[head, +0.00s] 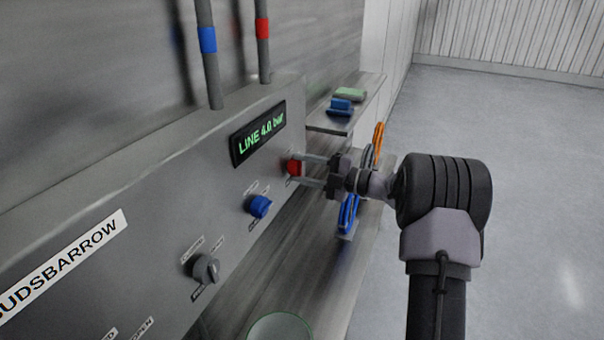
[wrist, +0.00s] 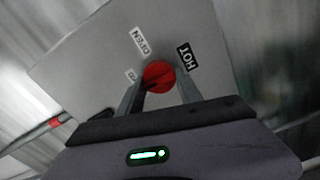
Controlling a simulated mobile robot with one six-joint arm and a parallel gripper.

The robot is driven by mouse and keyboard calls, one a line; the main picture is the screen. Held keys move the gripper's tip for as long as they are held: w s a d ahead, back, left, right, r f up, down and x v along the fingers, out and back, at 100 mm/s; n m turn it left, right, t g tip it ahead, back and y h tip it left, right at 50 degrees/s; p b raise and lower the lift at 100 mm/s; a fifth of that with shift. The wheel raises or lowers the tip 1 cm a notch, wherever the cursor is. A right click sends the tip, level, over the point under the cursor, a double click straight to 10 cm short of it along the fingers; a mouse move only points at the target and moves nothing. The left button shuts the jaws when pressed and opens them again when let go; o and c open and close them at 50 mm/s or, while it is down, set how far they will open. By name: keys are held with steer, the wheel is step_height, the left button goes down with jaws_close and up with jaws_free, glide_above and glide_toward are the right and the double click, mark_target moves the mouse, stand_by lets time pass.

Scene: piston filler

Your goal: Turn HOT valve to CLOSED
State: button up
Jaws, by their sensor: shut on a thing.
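The HOT valve is a red knob (head: 294,168) on the right end of the grey panel (head: 170,215). In the wrist view the red knob (wrist: 159,75) sits between my gripper's two fingers, beside a black HOT label (wrist: 186,56) and a white OPEN label (wrist: 139,40). Another white label is partly hidden by the left finger. My gripper (head: 305,170) reaches in from the right and is shut on the red knob; it also shows in the wrist view (wrist: 158,88). A dark mark shows on the knob's lower part; I cannot tell exactly where it points.
A blue knob (head: 260,206) and a grey knob (head: 206,269) are on the same panel, left of the red knob. A display (head: 258,134) reads LINE 4.0 bar. A shelf (head: 330,124) holds blue and green items. Blue and orange rings hang behind my wrist. Open floor lies right.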

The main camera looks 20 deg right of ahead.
stand_by(0.4)
steer(key=o, duration=1.4)
steer(key=shift+c, duration=0.2)
steer(key=p+v, duration=0.3)
steer(key=v, duration=1.4)
steer(key=shift+s+p, duration=0.2)
steer(key=shift+p, duration=0.15)
steer(key=shift+d+r, duration=0.1)
steer(key=shift+d, duration=0.05)
